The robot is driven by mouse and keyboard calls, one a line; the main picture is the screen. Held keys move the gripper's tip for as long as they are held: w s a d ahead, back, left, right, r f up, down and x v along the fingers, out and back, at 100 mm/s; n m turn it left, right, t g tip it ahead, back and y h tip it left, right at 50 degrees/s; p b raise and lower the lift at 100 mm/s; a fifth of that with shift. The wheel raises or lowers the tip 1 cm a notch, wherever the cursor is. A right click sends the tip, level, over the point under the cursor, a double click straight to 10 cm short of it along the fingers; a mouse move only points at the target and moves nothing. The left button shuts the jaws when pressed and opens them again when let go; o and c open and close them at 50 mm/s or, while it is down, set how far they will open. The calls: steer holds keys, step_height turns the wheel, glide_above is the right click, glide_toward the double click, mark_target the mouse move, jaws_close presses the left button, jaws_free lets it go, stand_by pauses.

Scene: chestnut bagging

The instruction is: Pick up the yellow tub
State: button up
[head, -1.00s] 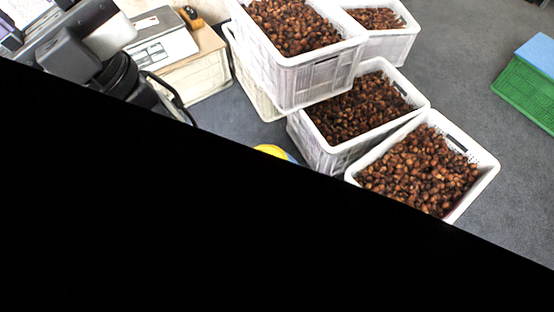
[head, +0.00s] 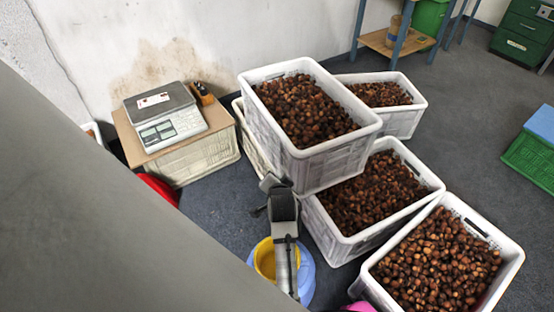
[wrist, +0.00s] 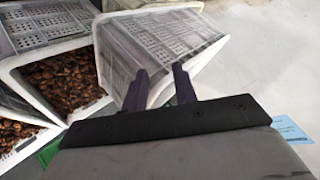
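The yellow tub (head: 264,260) is on the floor in the head view, left of the chestnut crates. It is inside or in front of a round blue container (head: 306,275); I cannot tell which. The grey and black end of my arm hangs across the tub's right side and hides part of it. In the wrist view my gripper (wrist: 161,72) has its two dark fingers apart with nothing between them. A white crate (wrist: 165,45) shows beyond them. The tub does not show in the wrist view.
White crates of chestnuts (head: 335,245) stand close to the right, one stacked higher (head: 310,165). A scale (head: 162,118) sits on a board over a crate at left. Red and pink things are partly hidden low down. A green crate (head: 530,160) is far right; grey floor lies between.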

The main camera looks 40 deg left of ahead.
steer(key=s+d+f+m+g+h, duration=0.2)
steer(key=s+d+f+g, duration=0.1)
steer(key=s+d+f, duration=0.3)
steer(key=s+d+f+m+g+h+p, duration=0.15)
steer(key=s+d+f, duration=0.25)
steer(key=f, duration=0.5)
steer(key=s+d+f+m+g+h+b, duration=0.1)
steer(key=s+d+f+m+g+h, duration=0.2)
steer(key=f, duration=0.4)
steer(key=shift+n+y, duration=0.25)
steer(key=shift+n, duration=0.4)
steer(key=f, duration=0.5)
steer(key=s+f, duration=0.1)
steer(key=f, duration=0.1)
steer(key=shift+d+f, duration=0.15)
steer(key=shift+d, duration=0.2)
steer(key=shift+w+a+f+b, duration=0.1)
steer(key=shift+w+f+b, duration=0.1)
steer(key=shift+f, duration=0.85)
steer(key=shift+w+a+f+b, duration=0.1)
steer(key=shift+w+f+b, duration=0.1)
steer(key=shift+f, duration=0.85)
steer(key=shift+w+a+f+b, duration=0.1)
steer(key=shift+w+f+b, duration=0.1)
steer(key=shift+f, duration=0.85)
steer(key=shift+c, duration=0.3)
jaws_close()
